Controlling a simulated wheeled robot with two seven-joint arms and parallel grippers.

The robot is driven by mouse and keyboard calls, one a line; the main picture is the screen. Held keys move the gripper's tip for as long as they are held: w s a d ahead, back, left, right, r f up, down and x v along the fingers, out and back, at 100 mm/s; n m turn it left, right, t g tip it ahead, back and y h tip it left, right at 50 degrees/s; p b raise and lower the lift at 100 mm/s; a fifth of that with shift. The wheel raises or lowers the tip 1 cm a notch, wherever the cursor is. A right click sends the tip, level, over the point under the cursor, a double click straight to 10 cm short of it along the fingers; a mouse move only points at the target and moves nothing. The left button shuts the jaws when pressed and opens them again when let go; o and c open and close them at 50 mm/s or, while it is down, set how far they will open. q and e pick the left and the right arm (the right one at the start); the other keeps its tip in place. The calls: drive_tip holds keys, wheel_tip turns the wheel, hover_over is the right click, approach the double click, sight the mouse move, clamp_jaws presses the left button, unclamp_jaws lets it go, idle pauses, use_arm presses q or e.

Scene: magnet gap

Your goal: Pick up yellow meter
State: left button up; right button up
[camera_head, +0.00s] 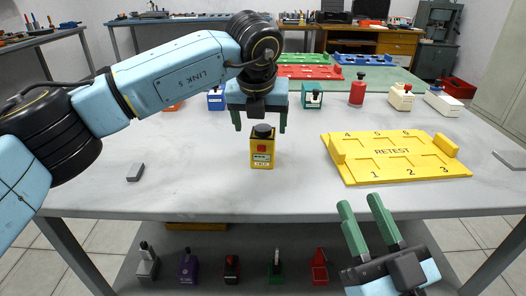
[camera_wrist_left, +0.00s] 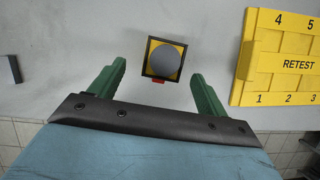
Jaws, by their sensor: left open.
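The yellow meter (camera_head: 263,150) stands upright on the grey table, with a black round knob on top and a red button and label on its front. In the left wrist view the yellow meter (camera_wrist_left: 165,60) is seen from above, between and just beyond the fingertips. My left gripper (camera_head: 259,122) is open and points down, above and behind the meter in the head view; its green fingers also show in the left wrist view (camera_wrist_left: 158,72). They do not visibly touch the meter. My right gripper (camera_head: 362,204) is open and empty near the table's front edge.
A yellow RETEST tray (camera_head: 395,163) with numbered places lies right of the meter. A small dark grey block (camera_head: 135,172) lies to the left. Green (camera_head: 312,97), red (camera_head: 357,92) and white devices (camera_head: 401,97) stand behind. Several devices sit on the shelf below.

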sight(263, 129)
use_arm(q)
drive_tip(key=shift+w+f, duration=0.1)
drive_tip(key=shift+f, duration=0.2)
drive_tip(key=x, duration=0.1)
drive_tip(key=b+x, duration=0.2)
drive_tip(key=x, duration=0.1)
drive_tip(key=shift+w+d+r, duration=0.1)
drive_tip(key=shift+d, duration=0.2)
drive_tip(key=shift+w+f+b, duration=0.25)
drive_tip(key=shift+f+b, duration=0.1)
drive_tip(key=shift+f, duration=0.1)
use_arm(e)
drive_tip(key=s+r+t, duration=0.1)
drive_tip(key=t, duration=0.1)
drive_tip(key=s+r+t+y, duration=0.1)
drive_tip(key=t, duration=0.1)
drive_tip(key=shift+s+d+r, duration=0.3)
drive_tip(key=shift+s+d, duration=0.05)
drive_tip(key=shift+s, duration=0.05)
use_arm(q)
drive_tip(key=c, duration=1.2)
